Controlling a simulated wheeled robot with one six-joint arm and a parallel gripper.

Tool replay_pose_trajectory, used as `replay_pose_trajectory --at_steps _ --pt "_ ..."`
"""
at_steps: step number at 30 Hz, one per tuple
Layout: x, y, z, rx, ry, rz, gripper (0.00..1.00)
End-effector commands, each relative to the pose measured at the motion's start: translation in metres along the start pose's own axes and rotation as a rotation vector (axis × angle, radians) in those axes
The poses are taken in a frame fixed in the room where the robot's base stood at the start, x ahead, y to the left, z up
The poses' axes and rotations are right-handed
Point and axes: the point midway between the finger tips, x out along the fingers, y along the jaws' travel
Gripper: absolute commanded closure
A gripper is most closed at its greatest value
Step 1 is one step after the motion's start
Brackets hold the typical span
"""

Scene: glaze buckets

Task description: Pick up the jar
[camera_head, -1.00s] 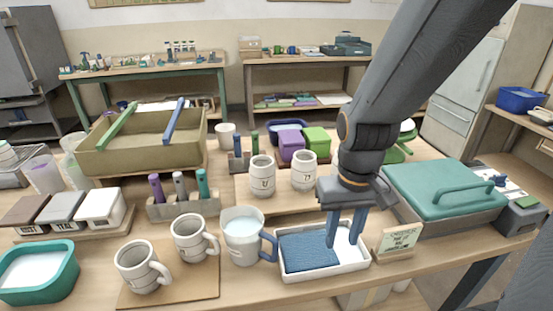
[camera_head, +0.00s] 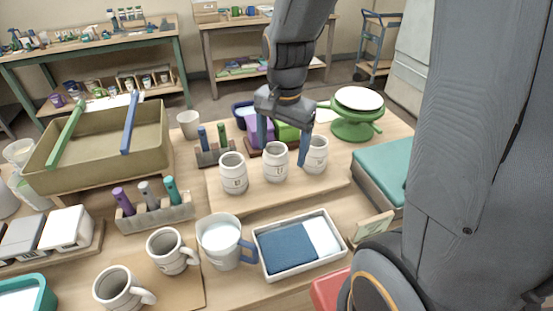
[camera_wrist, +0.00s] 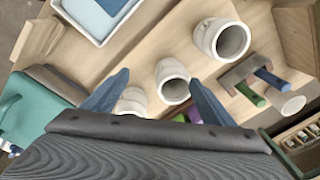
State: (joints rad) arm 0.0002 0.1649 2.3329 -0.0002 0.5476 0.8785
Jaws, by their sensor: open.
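Three similar white jars with dark markings stand upright on a wooden board: a left jar (camera_head: 233,174), a middle jar (camera_head: 275,164) and a right jar (camera_head: 316,157). The task does not say which one. My gripper (camera_head: 282,157) is open and empty, pointing down over the middle and right jars. In the wrist view the middle jar (camera_wrist: 172,88) shows between the open fingers (camera_wrist: 160,78), nearer one finger. The right jar (camera_wrist: 132,101) is partly hidden by the gripper there. The left jar (camera_wrist: 212,40) lies outside the fingers. I cannot tell whether a finger touches a jar.
A white tray (camera_head: 337,258) with a blue cloth, a pitcher (camera_head: 220,243) and two mugs stand in front. A pen holder (camera_head: 214,155) is close behind the left jar. Purple and green boxes stand behind the jars; a green turntable (camera_head: 355,125) is at back right.

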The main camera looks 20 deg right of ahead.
Motion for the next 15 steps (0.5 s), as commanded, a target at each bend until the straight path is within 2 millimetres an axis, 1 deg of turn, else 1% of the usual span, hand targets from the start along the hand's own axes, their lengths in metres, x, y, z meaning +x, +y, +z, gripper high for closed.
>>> replay_pose_trajectory --at_steps 3,9,12,15 --pt "0.002 -0.011 -0.010 0.205 -0.015 0.022 0.22" --pt "0.004 -0.025 -0.024 0.533 -0.028 0.062 0.22" --pt "0.005 -0.030 -0.029 0.652 -0.030 0.078 0.22" --pt "0.005 -0.033 -0.032 0.729 -0.030 0.088 0.22"
